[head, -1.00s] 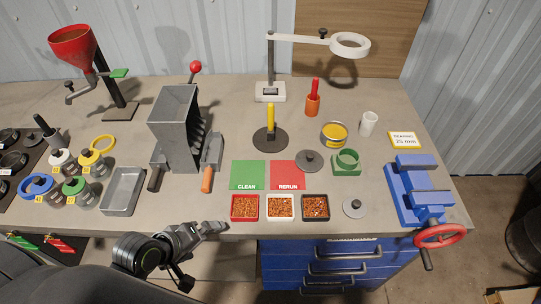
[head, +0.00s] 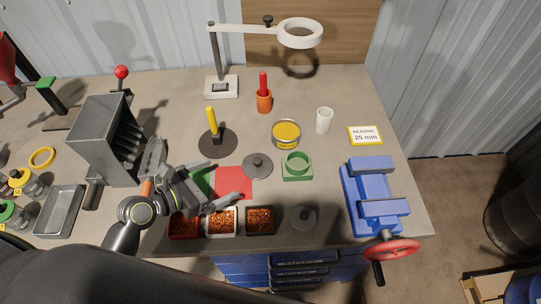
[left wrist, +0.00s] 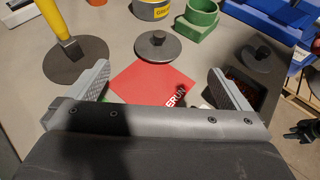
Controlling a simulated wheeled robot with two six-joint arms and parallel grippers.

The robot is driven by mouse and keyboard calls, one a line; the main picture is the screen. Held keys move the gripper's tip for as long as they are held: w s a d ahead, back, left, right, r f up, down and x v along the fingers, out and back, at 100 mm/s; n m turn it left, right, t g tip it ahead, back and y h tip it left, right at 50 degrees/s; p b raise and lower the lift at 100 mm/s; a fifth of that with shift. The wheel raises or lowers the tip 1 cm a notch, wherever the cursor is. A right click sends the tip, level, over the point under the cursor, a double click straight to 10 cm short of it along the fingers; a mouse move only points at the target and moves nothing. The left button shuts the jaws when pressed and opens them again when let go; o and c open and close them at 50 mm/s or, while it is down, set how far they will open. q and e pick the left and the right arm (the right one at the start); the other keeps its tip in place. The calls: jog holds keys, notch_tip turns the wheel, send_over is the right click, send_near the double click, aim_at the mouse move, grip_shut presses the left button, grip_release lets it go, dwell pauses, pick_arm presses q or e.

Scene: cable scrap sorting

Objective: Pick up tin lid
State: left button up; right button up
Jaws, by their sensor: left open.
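One lid (head: 257,166) is at the upper right of the red mat and also shows in the left wrist view (left wrist: 158,47). My left gripper (head: 215,185) is open and empty above the mats, left of both lids. Its fingers (left wrist: 160,80) are apart.
An open yellow tin (head: 286,134) and a green ring block (head: 297,168) stand behind the lids. A yellow-handled stand (head: 217,143) is behind the gripper. Trays of copper scrap (head: 260,220) line the front. A blue vise (head: 371,200) is at right.

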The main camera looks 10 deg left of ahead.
aim_at(254, 164)
pick_arm(q)
jog(key=x, duration=0.3)
jog(key=shift+w+f, duration=0.1)
jog(key=shift+p+x, duration=0.3)
jog(key=shift+x, duration=0.75)
jog(key=x, duration=0.3)
jog(key=shift+w+d+f, duration=0.1)
jog(key=shift+w+d, duration=0.05)
jog(key=shift+w+d+f, duration=0.3)
jog(key=shift+w+d, duration=0.05)
jog(key=shift+w, duration=0.15)
jog(key=x, duration=0.4)
jog(key=shift+w+r+p, duration=0.1)
jog(key=shift+r+p, duration=0.05)
jog(key=shift+p, duration=0.25)
jog(key=shift+w+d+f, duration=0.3)
jog(key=shift+w, duration=0.1)
pick_arm(e)
jog(key=s, duration=0.1)
jog(key=s+a+r, duration=0.1)
jog(key=s+a, duration=0.1)
jog(key=s, duration=0.1)
jog(key=shift+r, duration=0.25)
pick_arm(q)
jog(key=shift+c, duration=0.3)
pick_arm(e)
jog(key=shift+a, duration=0.15)
